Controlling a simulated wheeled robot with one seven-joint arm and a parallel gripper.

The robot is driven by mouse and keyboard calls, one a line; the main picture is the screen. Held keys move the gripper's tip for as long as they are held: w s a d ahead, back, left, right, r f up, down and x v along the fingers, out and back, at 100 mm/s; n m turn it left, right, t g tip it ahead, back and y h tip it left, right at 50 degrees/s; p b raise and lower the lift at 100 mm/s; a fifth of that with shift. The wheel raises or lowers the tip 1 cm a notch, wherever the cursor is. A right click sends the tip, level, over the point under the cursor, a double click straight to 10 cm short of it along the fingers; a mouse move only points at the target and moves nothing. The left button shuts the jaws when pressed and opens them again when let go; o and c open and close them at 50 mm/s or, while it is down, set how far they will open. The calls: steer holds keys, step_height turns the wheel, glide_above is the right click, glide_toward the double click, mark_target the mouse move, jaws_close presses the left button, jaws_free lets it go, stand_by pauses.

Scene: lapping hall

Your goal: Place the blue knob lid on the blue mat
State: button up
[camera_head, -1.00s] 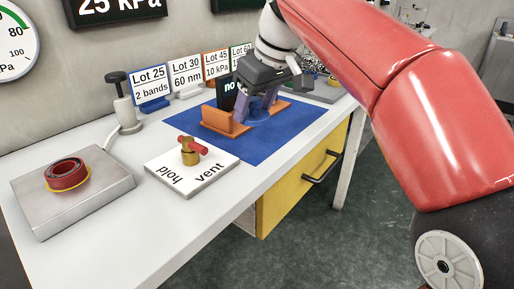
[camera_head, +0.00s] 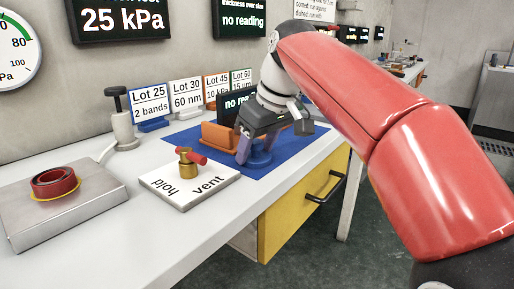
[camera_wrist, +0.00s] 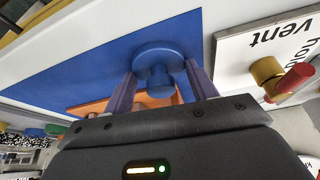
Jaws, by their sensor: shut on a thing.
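The blue knob lid (camera_head: 261,160) is a round disc with a knob. It is over the front part of the blue mat (camera_head: 282,158), in front of the orange stand (camera_head: 218,136). My gripper (camera_head: 259,147) has purple fingers and is shut on the lid. In the wrist view the lid (camera_wrist: 158,57) shows with its knob between the fingers of my gripper (camera_wrist: 160,77), and the mat (camera_wrist: 90,62) spreads around and behind it. I cannot tell whether the lid touches the mat or is just above it.
A white hold/vent plate (camera_head: 190,187) with a brass valve and red handle stands close left of the mat. A metal block (camera_head: 65,207) with a red ring is at the left. Lot signs (camera_head: 186,97) and a small display (camera_head: 238,101) line the back.

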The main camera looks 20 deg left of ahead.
steer(key=o, duration=1.2)
steer(key=shift+c, duration=0.2)
steer(key=shift+r, duration=0.3)
steer(key=p+v, duration=0.4)
steer(key=v, duration=0.7)
steer(key=shift+r, duration=0.3)
steer(key=shift+s+d, duration=0.1)
steer(key=shift+d, duration=0.05)
steer(key=s+d+f+m+t+h, duration=0.1)
steer(key=s+d+f+m, duration=0.5)
steer(key=d+f, duration=0.7)
steer(key=s+d+f+m+t+h, duration=0.2)
steer(key=s+d+f+m, duration=0.4)
steer(key=s+d+f, duration=0.5)
step_height(320, 180, down, 4)
steer(key=shift+d+r+h, duration=0.25)
steer(key=shift+d+h, duration=0.25)
steer(key=shift+d, duration=0.5)
